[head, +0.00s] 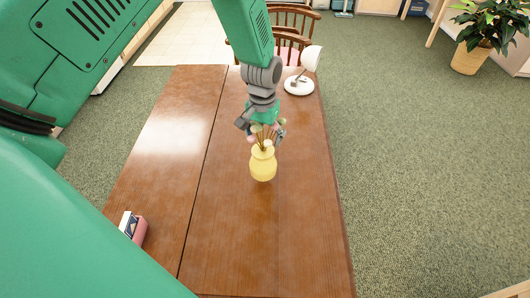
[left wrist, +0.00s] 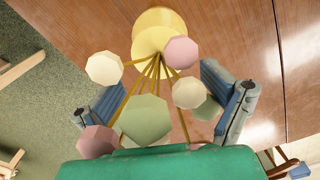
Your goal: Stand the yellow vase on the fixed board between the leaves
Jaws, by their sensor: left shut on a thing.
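The yellow vase (head: 263,165), with pale round flowers on thin stems, is upright over the wide board (head: 240,240) of the brown wooden table, right of the long seam. I cannot tell whether its base touches the wood. It also shows in the left wrist view (left wrist: 158,32), beyond the flower heads. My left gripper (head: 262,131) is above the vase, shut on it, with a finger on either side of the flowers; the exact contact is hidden. In the left wrist view the fingers (left wrist: 168,105) flank the flowers. My right gripper is not in view.
Left of the seam lies a leaf (head: 165,130) of the table. A red and white box (head: 133,227) sits at its near left edge. A white lamp (head: 299,84) stands at the far right corner, with wooden chairs (head: 290,18) behind. The board nearer me is clear.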

